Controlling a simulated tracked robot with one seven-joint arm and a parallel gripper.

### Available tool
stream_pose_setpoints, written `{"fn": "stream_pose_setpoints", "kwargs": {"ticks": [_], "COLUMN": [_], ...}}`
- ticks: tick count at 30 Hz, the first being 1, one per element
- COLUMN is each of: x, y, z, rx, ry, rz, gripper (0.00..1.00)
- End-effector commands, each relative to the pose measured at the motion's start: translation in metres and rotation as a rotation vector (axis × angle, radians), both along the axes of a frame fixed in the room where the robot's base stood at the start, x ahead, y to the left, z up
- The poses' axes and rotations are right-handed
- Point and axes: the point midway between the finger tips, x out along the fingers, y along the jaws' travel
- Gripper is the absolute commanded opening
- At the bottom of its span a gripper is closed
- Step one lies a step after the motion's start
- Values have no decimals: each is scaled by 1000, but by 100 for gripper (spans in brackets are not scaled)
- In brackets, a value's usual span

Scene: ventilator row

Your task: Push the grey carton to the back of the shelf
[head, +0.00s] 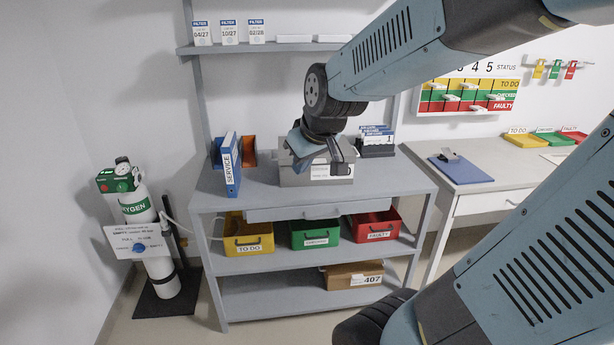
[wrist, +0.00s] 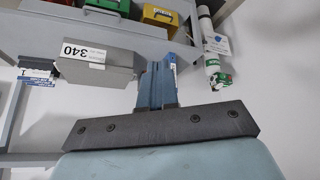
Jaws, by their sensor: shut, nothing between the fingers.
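The grey carton (head: 310,177) stands on the grey bench top, behind my gripper in the head view, which hides part of it. In the wrist view the grey carton (wrist: 110,62) shows a white label reading 340 and lies to the left of the fingers. My gripper (head: 334,160) is shut and empty, just above and in front of the carton in the head view. In the wrist view its fingers (wrist: 152,70) are together. I cannot tell whether they touch the carton.
A blue SERVICE binder (head: 232,165) stands left of the carton, with an orange bin (head: 249,157) behind it. A dark holder with blue-topped cards (head: 377,145) stands to the right. Yellow, green and red bins and a brown carton (head: 352,276) are below. An oxygen cylinder (head: 150,225) stands left.

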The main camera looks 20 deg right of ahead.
Motion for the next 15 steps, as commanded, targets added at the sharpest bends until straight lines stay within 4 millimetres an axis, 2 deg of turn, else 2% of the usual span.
{"fn": "stream_pose_setpoints", "kwargs": {"ticks": [1,6,15], "x": [14,56,116], "y": [-2,-14,-40], "z": [-11,-43,-107], "rx": [-17,-96,-297], "ry": [-1,-35,-79], "rz": [22,97,219], "gripper": [0,0,0]}}
